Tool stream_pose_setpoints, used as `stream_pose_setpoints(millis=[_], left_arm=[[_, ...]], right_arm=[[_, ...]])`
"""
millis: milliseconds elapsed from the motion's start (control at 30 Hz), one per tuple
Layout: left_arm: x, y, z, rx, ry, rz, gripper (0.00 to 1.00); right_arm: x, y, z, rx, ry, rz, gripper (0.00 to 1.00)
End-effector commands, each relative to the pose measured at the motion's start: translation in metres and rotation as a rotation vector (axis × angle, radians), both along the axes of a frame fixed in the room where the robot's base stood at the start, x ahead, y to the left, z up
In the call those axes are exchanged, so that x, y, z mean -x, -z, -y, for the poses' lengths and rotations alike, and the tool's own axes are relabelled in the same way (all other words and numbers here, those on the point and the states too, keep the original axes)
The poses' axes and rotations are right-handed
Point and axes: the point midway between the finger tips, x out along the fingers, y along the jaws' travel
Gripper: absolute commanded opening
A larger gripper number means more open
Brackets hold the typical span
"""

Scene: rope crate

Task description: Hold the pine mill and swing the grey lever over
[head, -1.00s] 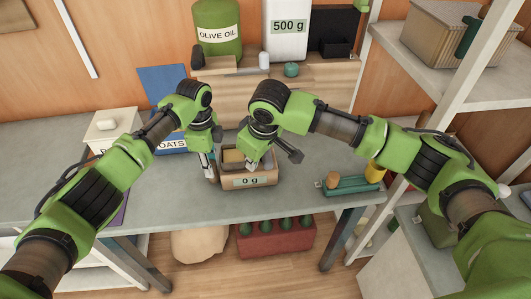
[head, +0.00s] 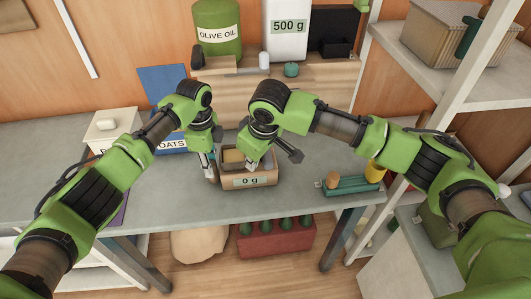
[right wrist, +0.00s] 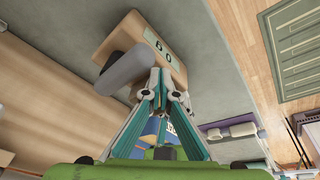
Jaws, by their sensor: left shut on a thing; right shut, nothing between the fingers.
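My right gripper (head: 250,166) is shut and empty, low over the mill's open top.
A teal tray (head: 352,187) with a brown item and a yellow item stands to the right on the table. A blue oats pack (head: 170,146) and a whitish box (head: 112,130) stand to the left. The table front (head: 170,212) is clear.

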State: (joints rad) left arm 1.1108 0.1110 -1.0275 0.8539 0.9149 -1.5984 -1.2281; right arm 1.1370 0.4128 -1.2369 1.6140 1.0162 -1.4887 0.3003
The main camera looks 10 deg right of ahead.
Motion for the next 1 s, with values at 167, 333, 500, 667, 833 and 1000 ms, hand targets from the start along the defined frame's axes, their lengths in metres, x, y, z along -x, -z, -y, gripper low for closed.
stream_pose_setpoints(millis=[167, 333, 500, 667, 833, 1000], left_arm=[[0.001, 0.002, 0.0, 0.0, 0.0, -0.004, 0.0], [0.001, 0.002, 0.0, 0.0, 0.0, -0.004, 0.0], [0.002, 0.002, 0.0, 0.0, 0.0, -0.004, 0.0], [0.002, 0.002, 0.0, -0.001, 0.0, -0.004, 0.0], [0.001, 0.002, 0.0, -0.001, 0.0, -0.005, 0.0], [0.001, 0.002, 0.0, -0.001, 0.0, -0.005, 0.0]], right_arm=[[0.0, 0.0, 0.007, -0.001, 0.002, -0.001, 0.0], [0.0, 0.001, 0.015, 0.0, 0.002, -0.001, 0.0], [0.0, 0.001, 0.023, 0.001, 0.002, -0.002, 0.0], [0.0, 0.0, 0.03, 0.001, 0.002, 0.0, 0.0], [0.0, 0.0, 0.038, 0.001, 0.002, 0.0, 0.0], [0.0, 0.001, 0.046, 0.001, 0.002, 0.0, 0.0]])
